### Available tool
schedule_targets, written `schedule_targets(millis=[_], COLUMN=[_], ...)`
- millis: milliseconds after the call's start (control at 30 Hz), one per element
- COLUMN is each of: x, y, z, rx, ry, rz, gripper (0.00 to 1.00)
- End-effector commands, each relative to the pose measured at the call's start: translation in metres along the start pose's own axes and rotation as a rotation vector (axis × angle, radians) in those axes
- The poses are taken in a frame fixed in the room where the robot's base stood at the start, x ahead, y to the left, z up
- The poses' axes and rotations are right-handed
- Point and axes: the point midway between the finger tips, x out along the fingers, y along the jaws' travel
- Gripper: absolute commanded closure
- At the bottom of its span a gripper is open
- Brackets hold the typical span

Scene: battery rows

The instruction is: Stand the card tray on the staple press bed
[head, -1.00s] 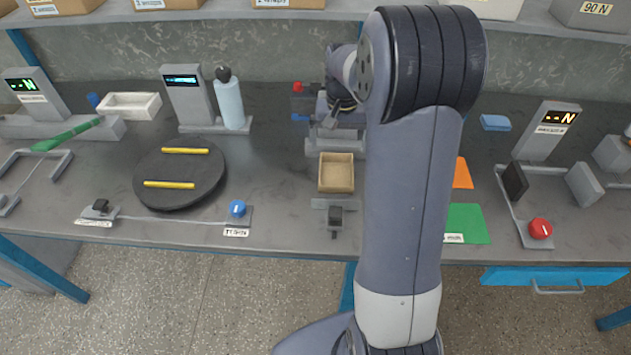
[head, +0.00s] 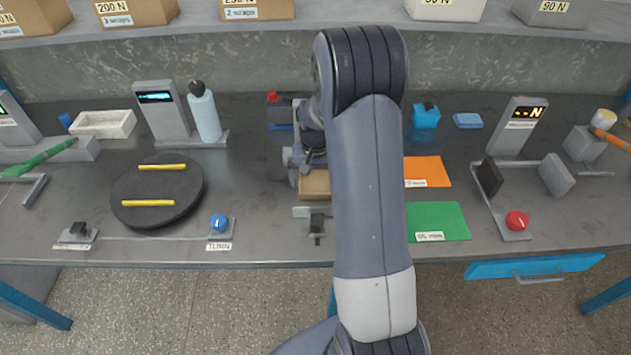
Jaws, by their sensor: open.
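A tan open tray (head: 313,185), which I take for the card tray, stands at the middle of the bench, partly hidden by my arm. My gripper (head: 313,160) is open, just behind and over its far edge; the fingertips are small and I cannot tell whether they touch it. A grey fixture (head: 302,212) with a black lever (head: 317,223) lies right at the tray's near side. A grey machine with a red knob (head: 273,97) stands behind, mostly hidden by my arm. No label shows which part is the staple press bed, so I cannot tell if the tray rests on it.
A black turntable (head: 155,202) with two yellow bars and a blue knob (head: 218,223) are left. A white tray (head: 100,125) and a pale blue bottle (head: 205,115) stand behind. Orange (head: 430,170) and green (head: 440,218) mats, a clamp device (head: 515,130) and a red button (head: 517,221) are right.

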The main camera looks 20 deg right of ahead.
Motion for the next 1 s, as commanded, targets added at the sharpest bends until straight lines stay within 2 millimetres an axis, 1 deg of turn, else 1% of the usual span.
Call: schedule_targets(millis=[167,667,867,967,1000], x=[0.000,0.000,-0.001,-0.007,-0.011], y=[0.000,0.000,0.000,0.000,0.000], z=[0.000,0.000,0.000,-0.001,-0.001], rx=[0.000,0.000,0.000,0.000,0.000], ry=[0.000,0.000,0.000,0.002,0.003], rz=[0.000,0.000,0.000,0.000,0.000], gripper=[0.00,0.41,0.41,0.41,0.41])
